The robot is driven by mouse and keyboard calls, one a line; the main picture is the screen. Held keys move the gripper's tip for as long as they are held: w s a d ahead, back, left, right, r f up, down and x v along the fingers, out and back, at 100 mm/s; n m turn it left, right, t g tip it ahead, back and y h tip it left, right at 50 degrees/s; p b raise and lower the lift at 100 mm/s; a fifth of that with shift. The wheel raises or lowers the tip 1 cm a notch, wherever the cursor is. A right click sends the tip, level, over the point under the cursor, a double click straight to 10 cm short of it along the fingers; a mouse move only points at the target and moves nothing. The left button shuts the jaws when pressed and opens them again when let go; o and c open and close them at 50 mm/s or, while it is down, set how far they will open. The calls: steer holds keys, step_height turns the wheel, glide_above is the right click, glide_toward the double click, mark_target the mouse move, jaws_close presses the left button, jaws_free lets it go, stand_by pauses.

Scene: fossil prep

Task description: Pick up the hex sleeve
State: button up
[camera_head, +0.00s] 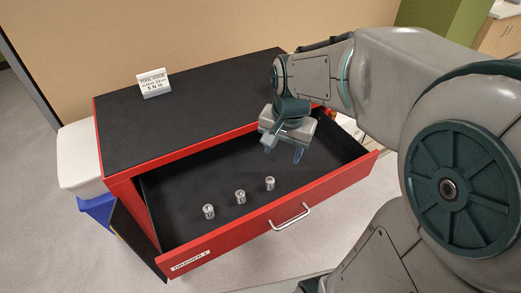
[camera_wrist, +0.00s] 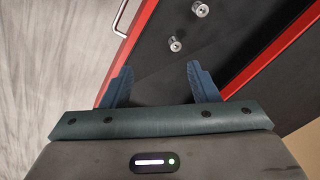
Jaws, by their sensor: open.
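Three small silver metal pieces stand in a row on the black floor of an open red drawer (camera_head: 330,182) in the head view: a left one (camera_head: 208,211), a middle one (camera_head: 240,196) and a right one (camera_head: 270,183). I cannot tell which is the hex sleeve at this size. My gripper (camera_head: 283,150) is above the drawer, behind and to the right of the pieces, open and empty. In the wrist view two metal pieces show, one nearer (camera_wrist: 175,44) and one farther (camera_wrist: 200,9), both beyond my open fingers (camera_wrist: 158,85).
The drawer's red front has a silver handle (camera_head: 290,217). A white bin (camera_head: 80,158) stands at the left. The drawer floor around the pieces is clear.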

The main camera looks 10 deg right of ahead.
steer(key=w+f+m+g+b, duration=0.1)
steer(key=w+f+m+b, duration=0.55)
steer(key=w+f, duration=0.5)
steer(key=b, duration=0.1)
glide_above(270, 182)
steer(key=shift+m, duration=0.45)
steer(key=f, duration=0.9)
steer(key=shift+s+f, duration=0.15)
steer(key=shift+s, duration=0.2)
steer(key=shift+w+f+b, duration=0.2)
steer(key=shift+f+b, duration=0.2)
steer(key=shift+f, duration=1.05)
steer(key=shift+w+f+b, duration=0.15)
steer(key=shift+f+b, duration=0.25)
steer(key=shift+f, duration=1)
steer(key=c, duration=1.1)
